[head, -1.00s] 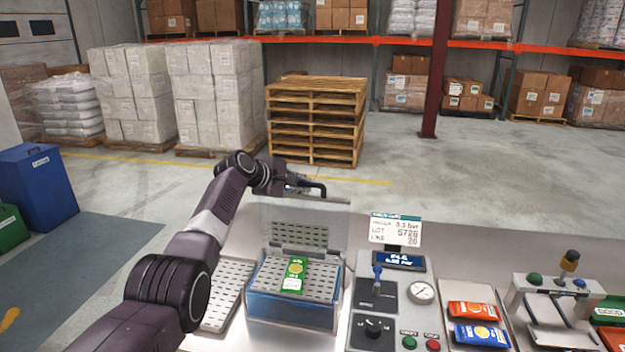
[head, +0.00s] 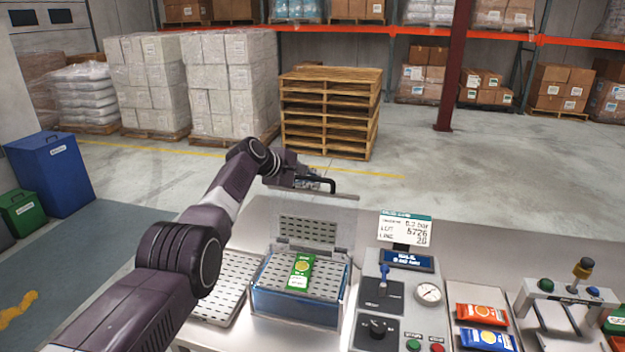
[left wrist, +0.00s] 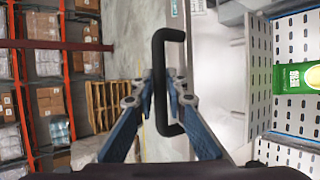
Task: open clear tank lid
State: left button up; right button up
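The clear tank (head: 290,309) is a see-through box with blue sides, below and in front of my left gripper in the head view. Its clear lid (head: 335,213) stands raised, roughly upright, at the tank's back edge. A black C-shaped handle (head: 333,184) is at the lid's top; it also shows in the left wrist view (left wrist: 160,60). My left gripper (head: 318,182) is at this handle. In the left wrist view its fingers (left wrist: 161,88) close in on both sides of the handle bar. A green pouch (head: 301,271) lies on the perforated plate in the tank. My right gripper is not in view.
A control panel (head: 395,338) with a lever, gauge and knob stands right of the tank. Further right are a tray with red (head: 482,316) and blue (head: 484,340) pouches and a button stand (head: 570,294). A perforated plate (head: 232,281) lies left of the tank.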

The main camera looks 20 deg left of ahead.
pick_arm(q)
jog(key=o, duration=0.3)
jog(key=shift+o, duration=0.2)
jog(key=shift+s+a+r, duration=0.3)
jog(key=shift+s, duration=0.05)
jog(key=v, duration=1.1)
jog(key=shift+d+f, duration=0.15)
dwell(0.3)
